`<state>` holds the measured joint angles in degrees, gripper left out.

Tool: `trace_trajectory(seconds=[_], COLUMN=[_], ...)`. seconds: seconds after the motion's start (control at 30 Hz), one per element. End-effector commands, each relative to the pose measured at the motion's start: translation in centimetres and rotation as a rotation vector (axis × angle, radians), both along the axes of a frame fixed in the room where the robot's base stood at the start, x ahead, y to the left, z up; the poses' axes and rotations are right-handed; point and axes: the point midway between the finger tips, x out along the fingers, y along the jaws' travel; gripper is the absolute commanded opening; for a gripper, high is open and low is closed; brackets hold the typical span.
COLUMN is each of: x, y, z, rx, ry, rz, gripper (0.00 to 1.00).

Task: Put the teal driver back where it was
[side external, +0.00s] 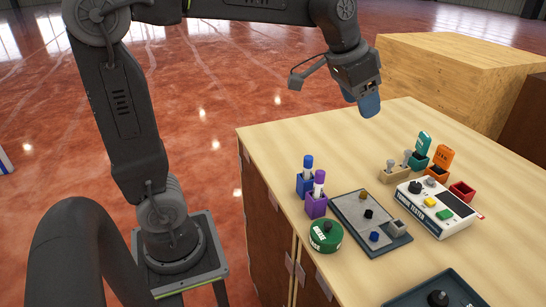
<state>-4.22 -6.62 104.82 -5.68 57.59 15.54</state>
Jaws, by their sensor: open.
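A teal upright piece (423,142) with pale markings stands at a small teal holder (417,161) at the back of the wooden table. My gripper (361,101) is open, with blue-grey fingers pointing down. It hangs above the table's back left part, left of the teal piece and apart from it. Nothing shows between the fingers.
An orange piece and holder (440,160), red open box (463,191), tan block with grey knobs (395,175) and white tester (437,208) stand near the teal piece. Blue (305,180) and purple (316,204) holders, a green round item (326,237) and grey tray (350,222) are nearer.

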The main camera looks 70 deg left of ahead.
Motion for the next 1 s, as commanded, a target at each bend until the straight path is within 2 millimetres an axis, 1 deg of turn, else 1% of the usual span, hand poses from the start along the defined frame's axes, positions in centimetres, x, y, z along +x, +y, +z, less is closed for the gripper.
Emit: trace_trajectory(seconds=[0.03, 0.07, 0.1, 0.17, 0.2, 0.3, 0.4, 0.5, 0.57, 1.0], x=[-3.0, -4.5, -6.5, -9.3, -11.1, -14.5, -16.8, -18.0, -18.3, -18.3], y=[-0.4, -0.6, -0.8, -1.1, -1.2, -1.4, -1.4, -1.4, -1.4, -1.4], z=[-0.2, -0.6, -1.1, -2.1, -2.9, -4.9, -6.6, -7.6, -7.9, -8.0], rx=[-0.001, -0.001, -0.003, -0.006, -0.007, -0.013, -0.017, -0.019, -0.020, -0.019], ry=[-0.012, -0.015, -0.022, -0.031, -0.035, -0.047, -0.055, -0.059, -0.060, -0.058], rz=[0.019, 0.031, 0.048, 0.073, 0.088, 0.120, 0.142, 0.154, 0.157, 0.159], gripper=[0.59, 0.59, 0.59, 0.59, 0.59, 0.59, 0.59, 0.59, 0.59, 0.59])
